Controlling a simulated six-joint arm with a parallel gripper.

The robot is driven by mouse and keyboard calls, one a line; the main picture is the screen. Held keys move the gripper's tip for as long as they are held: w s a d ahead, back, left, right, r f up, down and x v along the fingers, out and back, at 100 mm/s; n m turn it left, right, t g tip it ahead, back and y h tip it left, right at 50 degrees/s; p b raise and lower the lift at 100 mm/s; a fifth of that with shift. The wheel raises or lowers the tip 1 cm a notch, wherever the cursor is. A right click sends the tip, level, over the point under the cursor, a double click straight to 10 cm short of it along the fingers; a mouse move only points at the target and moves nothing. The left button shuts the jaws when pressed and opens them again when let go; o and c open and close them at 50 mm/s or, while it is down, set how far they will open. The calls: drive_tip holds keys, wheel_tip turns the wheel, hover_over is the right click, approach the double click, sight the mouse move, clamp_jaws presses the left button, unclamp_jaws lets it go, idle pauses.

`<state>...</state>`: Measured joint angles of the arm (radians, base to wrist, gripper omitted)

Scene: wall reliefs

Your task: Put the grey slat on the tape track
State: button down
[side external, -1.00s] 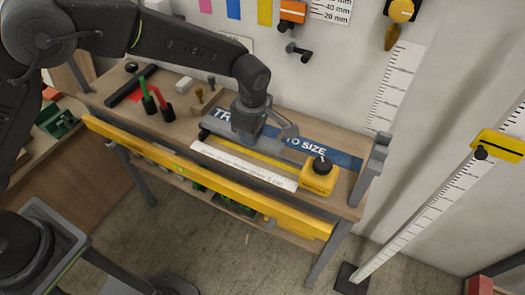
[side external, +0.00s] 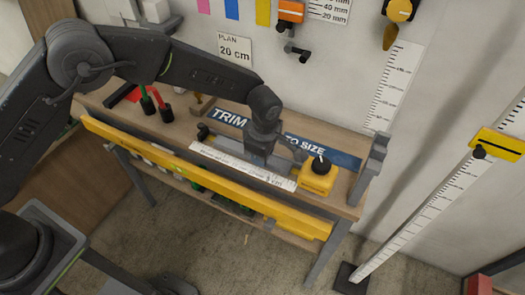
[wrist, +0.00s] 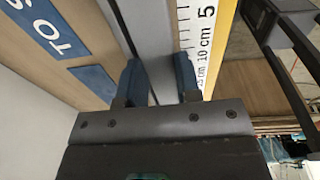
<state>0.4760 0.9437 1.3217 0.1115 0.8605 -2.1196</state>
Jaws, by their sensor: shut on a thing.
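The grey slat (side external: 231,142) is a long flat bar lying lengthwise along the workbench, just behind the white ruler strip. In the wrist view it (wrist: 146,36) runs up between my fingers. My gripper (side external: 258,160) points down and is shut on the slat near its middle; both fingers show in the wrist view (wrist: 157,78). The tape track's white scale (side external: 222,157) lies along the front, and its numbers show beside the slat in the wrist view (wrist: 205,45). I cannot tell whether the slat touches the track.
A yellow block with a black knob (side external: 318,177) stands at the track's right end. A long yellow beam (side external: 200,180) runs along the bench front. Red and green tools (side external: 157,103) stand at the left. A blue TRIM TO SIZE strip (side external: 335,155) lies behind.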

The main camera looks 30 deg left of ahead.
drive_tip(key=c, duration=0.8)
unclamp_jaws()
wheel_tip(320, 180, up, 12)
drive_tip(key=shift+s+d+r, duration=0.15)
drive_tip(key=shift+s+d, duration=0.2)
drive_tip(key=shift+d, duration=0.05)
